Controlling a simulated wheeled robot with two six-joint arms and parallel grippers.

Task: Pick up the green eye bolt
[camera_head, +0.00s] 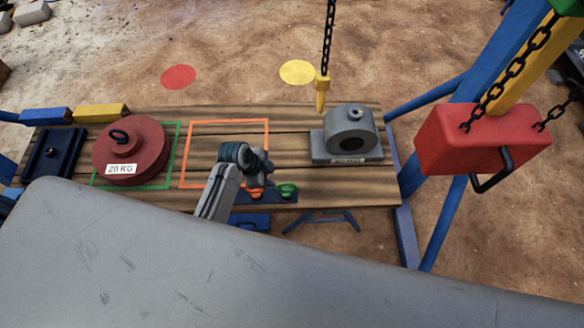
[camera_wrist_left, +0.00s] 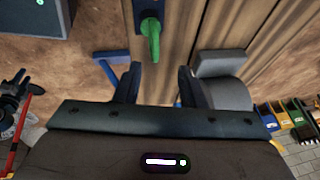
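The green eye bolt (camera_head: 287,190) is at the front edge of the wooden table, in a dark blue holder (camera_head: 270,197). In the left wrist view the green eye bolt (camera_wrist_left: 151,40) appears at the top, ahead of the fingertips and roughly in line with the gap between them. My left gripper (camera_head: 264,180) is just left of the bolt in the head view. In the wrist view my left gripper (camera_wrist_left: 158,82) has its fingers apart with nothing between them. My right gripper is not in view.
An orange eye bolt (camera_head: 255,192) is beside the left gripper. A red 20 KG weight (camera_head: 131,155) and a grey bearing block (camera_head: 350,138) stand on the table (camera_head: 290,130). A yellow hook (camera_head: 322,90) hangs behind it. A red block (camera_head: 468,138) hangs at right.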

